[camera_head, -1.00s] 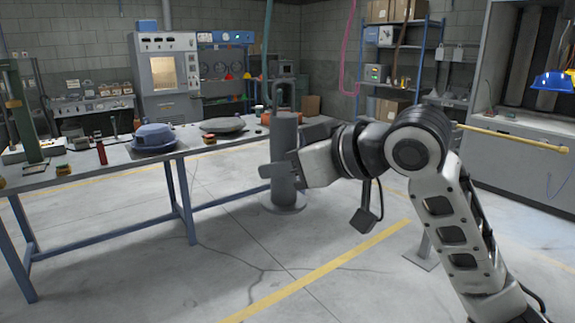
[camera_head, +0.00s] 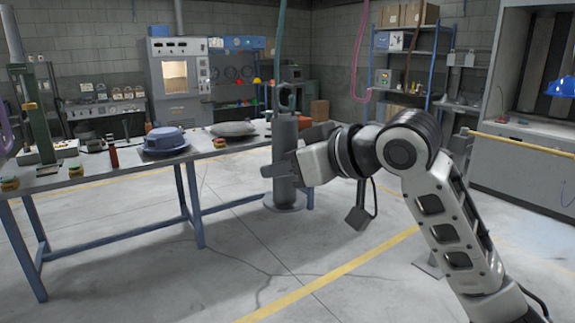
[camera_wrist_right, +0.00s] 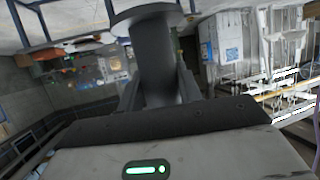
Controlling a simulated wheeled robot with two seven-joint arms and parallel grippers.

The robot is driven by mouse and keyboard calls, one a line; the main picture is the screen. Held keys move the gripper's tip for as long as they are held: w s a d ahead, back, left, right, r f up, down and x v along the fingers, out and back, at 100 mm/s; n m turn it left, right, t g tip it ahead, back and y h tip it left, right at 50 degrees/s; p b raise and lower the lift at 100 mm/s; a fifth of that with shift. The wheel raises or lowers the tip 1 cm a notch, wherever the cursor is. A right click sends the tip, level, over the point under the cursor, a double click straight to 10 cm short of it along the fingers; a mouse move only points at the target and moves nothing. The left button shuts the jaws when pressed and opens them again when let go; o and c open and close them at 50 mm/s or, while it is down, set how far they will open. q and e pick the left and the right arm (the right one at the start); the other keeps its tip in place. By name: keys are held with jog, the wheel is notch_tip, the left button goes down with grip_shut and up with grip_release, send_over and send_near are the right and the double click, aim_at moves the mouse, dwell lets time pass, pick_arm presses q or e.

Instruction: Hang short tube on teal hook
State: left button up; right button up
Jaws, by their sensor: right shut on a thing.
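The short tube is a dark grey cylinder (camera_head: 285,135) with a loop on top and a round flange at its lower end. It is upright in the head view. My right gripper (camera_head: 281,170) is shut on its middle. The teal hook (camera_head: 279,45) hangs from above as a thin teal line, passing just behind the tube's loop in the picture. Its lower end is hard to make out, and I cannot tell the gap in depth. My left gripper is not in view.
A blue-legged workbench (camera_head: 95,178) on the left carries a blue hood (camera_head: 165,140) and a grey lidded piece (camera_head: 233,129). A pink hook (camera_head: 356,70) hangs right of the teal one. A yellow rail (camera_head: 520,145) stands right. Floor in front is clear.

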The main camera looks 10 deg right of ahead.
jog(key=shift+f+b, duration=0.5)
jog(key=shift+f, duration=0.75)
dwell(0.3)
jog(key=o, duration=1.3)
jog(key=shift+c, duration=0.2)
jog(key=shift+f, duration=0.1)
